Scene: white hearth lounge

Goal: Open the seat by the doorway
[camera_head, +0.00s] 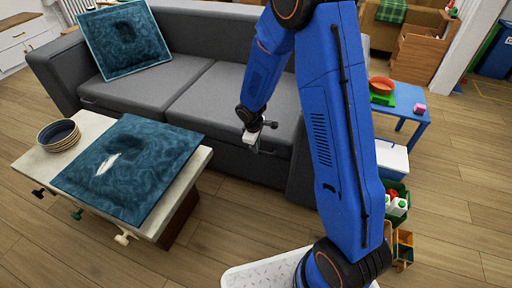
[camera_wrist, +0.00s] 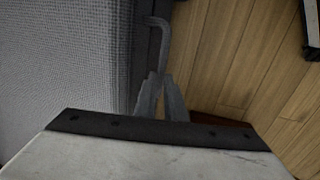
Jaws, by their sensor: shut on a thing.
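The grey sofa (camera_head: 190,35) has two seat cushions side by side. The right seat (camera_head: 215,97), on the side of the doorway, looks flat and level with the left seat (camera_head: 145,85); my blue arm hides its right part. My gripper (camera_head: 256,146) is at the front edge of the right seat. In the wrist view, my gripper's fingers (camera_wrist: 161,92) are shut on the lower end of a bent grey handle (camera_wrist: 164,42) beside the grey seat fabric (camera_wrist: 65,60). The exact contact is dark and hard to see.
A low table (camera_head: 92,125) with a teal cushion (camera_head: 150,150) and stacked bowls (camera_head: 58,134) stands in front of the sofa at left. A blue side table (camera_head: 405,98) with a red bowl (camera_head: 381,85) stands right. Bare wood floor (camera_head: 230,215) lies in front.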

